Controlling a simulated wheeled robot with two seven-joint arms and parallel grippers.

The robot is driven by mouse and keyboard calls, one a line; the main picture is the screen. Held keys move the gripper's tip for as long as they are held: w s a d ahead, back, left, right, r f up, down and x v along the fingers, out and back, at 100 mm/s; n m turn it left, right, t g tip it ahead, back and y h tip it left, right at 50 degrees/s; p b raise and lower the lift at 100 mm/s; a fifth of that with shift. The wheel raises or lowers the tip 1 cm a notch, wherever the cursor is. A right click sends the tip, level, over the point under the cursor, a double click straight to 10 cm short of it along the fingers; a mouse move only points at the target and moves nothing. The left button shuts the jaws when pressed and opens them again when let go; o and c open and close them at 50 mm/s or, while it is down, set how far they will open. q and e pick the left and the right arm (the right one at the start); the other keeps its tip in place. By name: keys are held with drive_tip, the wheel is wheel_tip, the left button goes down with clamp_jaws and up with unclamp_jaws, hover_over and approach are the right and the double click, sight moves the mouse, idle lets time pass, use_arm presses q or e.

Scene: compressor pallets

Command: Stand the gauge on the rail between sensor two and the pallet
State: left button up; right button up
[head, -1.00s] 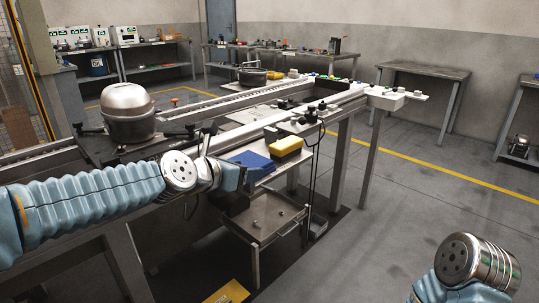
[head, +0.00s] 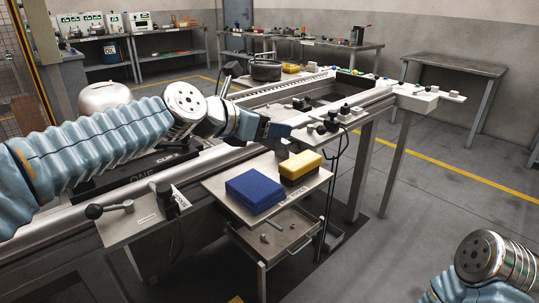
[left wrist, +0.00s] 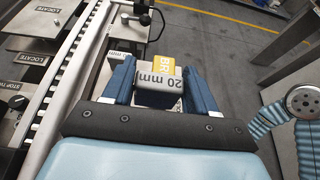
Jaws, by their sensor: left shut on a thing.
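My left gripper (head: 272,130) is over the near rail, above the tool shelf, in the head view. In the left wrist view its blue fingers (left wrist: 155,85) are shut on the gauge (left wrist: 158,88), a grey block lettered "20 mm". The pallet (head: 130,173) is a dark plate marked "ONE" and "CLIP 2", carrying a silver compressor (head: 104,97); my left arm hides part of both. The near rail (head: 225,153) runs away to the right. I cannot tell which fitting is sensor two. My right gripper is out of view; only its arm shows.
A lower tray (head: 290,245) holds small parts. A lever bracket (head: 140,220) stands at the near edge. The floor at right is clear.

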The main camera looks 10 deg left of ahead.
use_arm(q)
drive_tip(key=w+f, duration=0.2)
drive_tip(key=w+a+f+b, duration=0.1)
drive_tip(key=w+f, duration=0.3)
drive_tip(key=w, duration=0.1)
drive_tip(key=shift+a+f, duration=0.15)
drive_tip(key=shift+f, duration=0.2)
drive_tip(key=shift+f+b, duration=0.8)
drive_tip(key=shift+f, duration=0.8)
drive_tip(key=shift+f, duration=0.2)
drive_tip(key=o, duration=1.1)
